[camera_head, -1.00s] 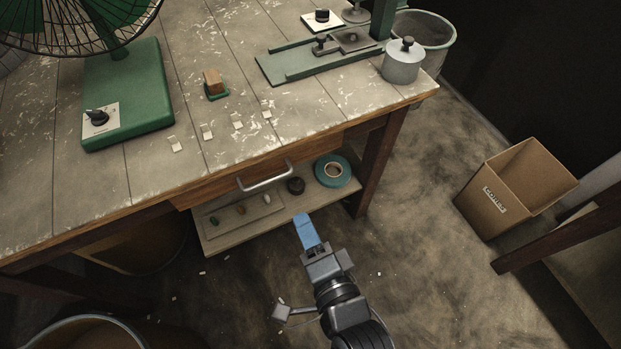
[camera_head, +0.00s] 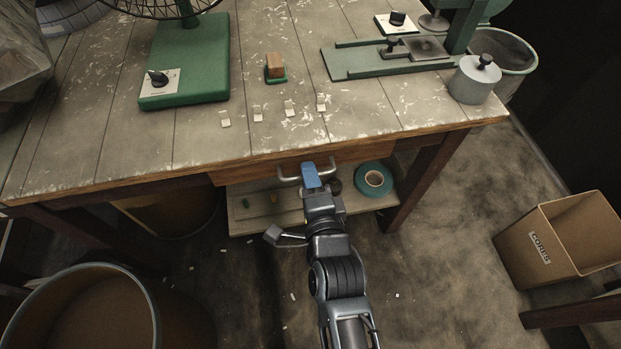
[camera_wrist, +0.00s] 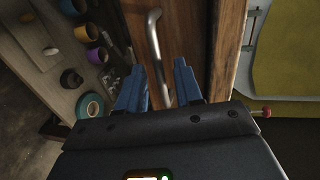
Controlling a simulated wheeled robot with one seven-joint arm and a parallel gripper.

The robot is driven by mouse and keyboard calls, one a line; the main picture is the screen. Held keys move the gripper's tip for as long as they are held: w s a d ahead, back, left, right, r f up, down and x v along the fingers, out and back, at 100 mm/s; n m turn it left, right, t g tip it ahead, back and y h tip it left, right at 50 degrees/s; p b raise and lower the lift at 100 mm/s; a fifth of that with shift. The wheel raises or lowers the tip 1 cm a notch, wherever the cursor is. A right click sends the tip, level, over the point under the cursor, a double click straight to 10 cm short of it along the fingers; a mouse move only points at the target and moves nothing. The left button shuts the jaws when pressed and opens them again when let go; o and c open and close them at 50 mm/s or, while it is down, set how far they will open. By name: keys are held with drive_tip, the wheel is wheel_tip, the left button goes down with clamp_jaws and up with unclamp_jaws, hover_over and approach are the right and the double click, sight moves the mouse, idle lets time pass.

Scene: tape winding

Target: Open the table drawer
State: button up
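The wooden table drawer (camera_head: 262,169) is under the tabletop's front edge and looks shut. Its curved metal handle (camera_head: 288,179) is partly hidden by my gripper (camera_head: 311,171), whose blue fingers are at the handle's middle. In the wrist view, my gripper (camera_wrist: 160,82) is open, with one blue finger on each side of the handle (camera_wrist: 154,40). The handle bar runs down into the gap between the fingers, with visible space around it. The drawer front (camera_wrist: 188,35) fills the upper middle there. Whether a finger touches the bar I cannot tell.
A lower shelf (camera_head: 240,222) under the drawer holds a teal tape roll (camera_head: 373,180) and small items. A table leg (camera_head: 425,180) stands to the right. A large bin (camera_head: 150,300) is at lower left, a cardboard box (camera_head: 560,240) at right. Open floor lies in front.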

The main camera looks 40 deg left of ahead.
drive_tip(key=shift+c, duration=0.2)
clamp_jaws()
idle(1.3)
